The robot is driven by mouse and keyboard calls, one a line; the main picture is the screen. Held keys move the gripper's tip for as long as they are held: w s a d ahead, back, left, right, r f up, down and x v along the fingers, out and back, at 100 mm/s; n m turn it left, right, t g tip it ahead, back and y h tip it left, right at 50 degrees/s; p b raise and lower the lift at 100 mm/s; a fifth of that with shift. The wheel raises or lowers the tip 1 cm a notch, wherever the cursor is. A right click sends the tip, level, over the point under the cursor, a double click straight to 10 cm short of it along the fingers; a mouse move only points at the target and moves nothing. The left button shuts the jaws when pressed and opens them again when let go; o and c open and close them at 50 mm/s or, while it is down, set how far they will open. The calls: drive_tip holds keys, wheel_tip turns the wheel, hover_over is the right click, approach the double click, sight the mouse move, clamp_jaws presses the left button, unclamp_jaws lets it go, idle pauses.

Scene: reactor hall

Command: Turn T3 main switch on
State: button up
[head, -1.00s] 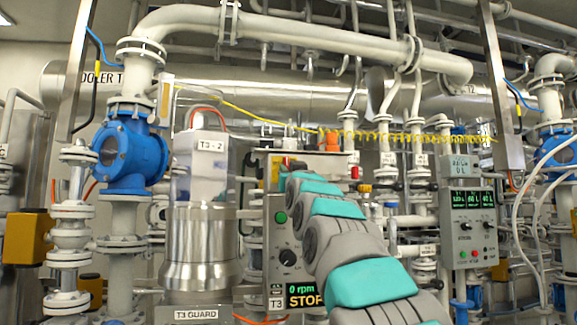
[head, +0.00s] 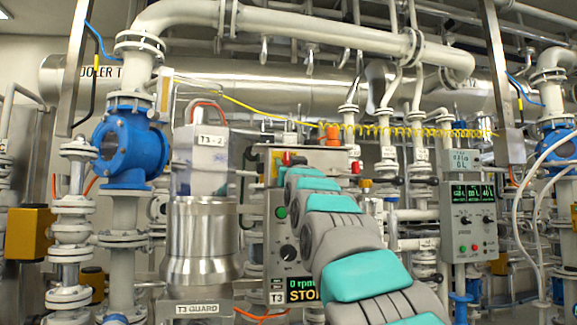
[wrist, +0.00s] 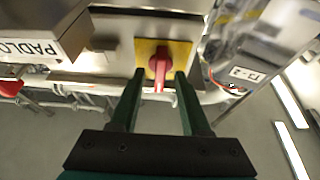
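A red rotary switch handle (wrist: 158,66) on a yellow plate (wrist: 175,50) sits on a metal box face in the wrist view. Its handle points toward my gripper. My gripper (wrist: 159,76) is open, with one finger on each side of the handle. I cannot tell whether the fingers touch it. In the head view, the T3 panel (head: 283,215) has a green button and a black knob, and its display (head: 301,289) reads 0 rpm and STOP, partly covered by my arm. My gripper is hidden behind my arm there.
The clear T3-2 vessel (head: 203,170) stands left of the panel, above the T3 GUARD label (head: 203,306). A box marked PADLO (wrist: 40,35) is close at the left in the wrist view. Another control panel (head: 470,220) is at the right.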

drive_tip(key=b+v, duration=0.4)
drive_tip(key=v, duration=0.3)
drive_tip(key=shift+s+f, duration=0.2)
drive_tip(key=shift+s, duration=0.15)
drive_tip(key=shift+d, duration=0.1)
idle(0.4)
